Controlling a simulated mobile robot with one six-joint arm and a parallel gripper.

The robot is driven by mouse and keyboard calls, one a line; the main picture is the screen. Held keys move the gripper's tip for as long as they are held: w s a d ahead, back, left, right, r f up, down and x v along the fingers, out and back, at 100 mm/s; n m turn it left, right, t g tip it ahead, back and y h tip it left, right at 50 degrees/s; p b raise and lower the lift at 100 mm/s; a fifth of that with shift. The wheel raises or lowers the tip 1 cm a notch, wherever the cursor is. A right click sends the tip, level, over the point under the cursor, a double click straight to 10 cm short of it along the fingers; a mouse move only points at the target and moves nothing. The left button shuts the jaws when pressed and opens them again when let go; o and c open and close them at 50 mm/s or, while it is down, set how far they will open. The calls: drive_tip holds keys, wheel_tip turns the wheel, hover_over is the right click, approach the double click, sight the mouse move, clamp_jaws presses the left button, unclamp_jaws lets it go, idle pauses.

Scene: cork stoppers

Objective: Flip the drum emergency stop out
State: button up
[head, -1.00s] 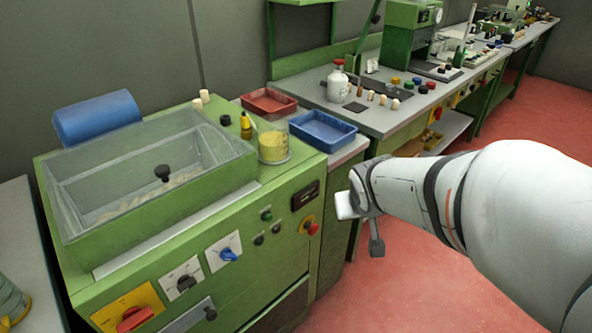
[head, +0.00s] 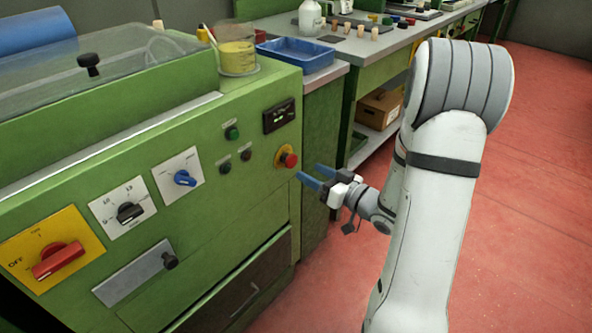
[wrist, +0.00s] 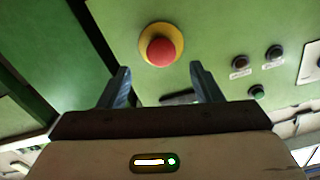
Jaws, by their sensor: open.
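The drum emergency stop is a red mushroom button (head: 289,160) on a yellow plate, at the right end of the green machine's front panel. It also shows in the wrist view (wrist: 161,51), above and between my fingertips. My gripper (head: 311,176) has two blue fingers, spread apart and empty. In the head view the fingertips are just right of the button and slightly below it. No contact with the button shows.
The panel carries a black display (head: 281,116), a green button (head: 232,132), a blue knob (head: 184,178), a black knob (head: 130,213) and a red main switch (head: 58,261). A handle (head: 170,260) sits lower. Red floor (head: 540,200) lies open to the right.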

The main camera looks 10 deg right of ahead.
sight(294, 163)
drive_tip(key=b+x, duration=0.1)
drive_tip(key=x, duration=0.6)
drive_tip(key=shift+w+a, duration=0.2)
drive_tip(key=shift+c, duration=0.5)
clamp_jaws()
drive_tip(key=shift+d, duration=0.25)
drive_tip(key=shift+s+d+r, duration=0.1)
drive_tip(key=shift+s+d, duration=0.3)
drive_tip(key=shift+d, duration=0.05)
drive_tip(key=shift+s+a, duration=0.15)
drive_tip(key=shift+a, duration=0.05)
